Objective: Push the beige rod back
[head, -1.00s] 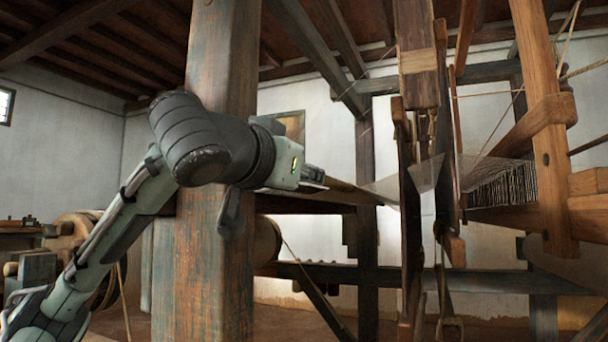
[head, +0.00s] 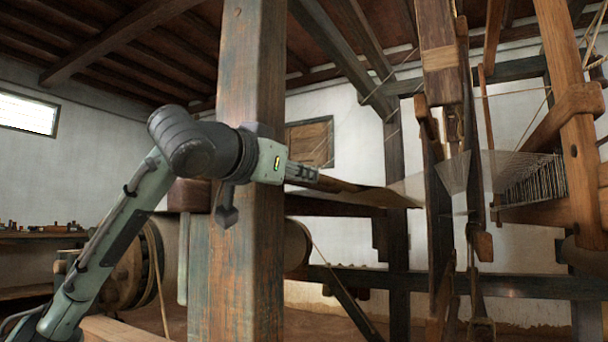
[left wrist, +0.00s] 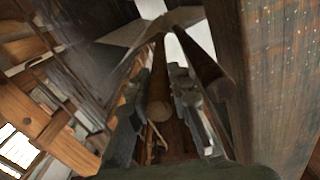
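A beige-brown rod (left wrist: 160,85) with a pale round end shows in the left wrist view, pointing toward my palm. Its end lies between the two fingers of my left gripper (left wrist: 157,88), with a finger on either side. The fingers stand apart; I cannot tell whether they touch the rod. In the head view my left gripper (head: 305,173) is just right of the thick post, level with the cloth, and its fingers look small and partly merged with the dark wood behind. My right gripper is in neither view.
A thick upright post (head: 250,230) stands close behind my left arm. A second, darker round bar (left wrist: 205,68) lies right of the rod. The loom's hanging frames (head: 440,190) and the heddles (head: 537,180) are at the right. A large wooden roller (head: 125,265) is at lower left.

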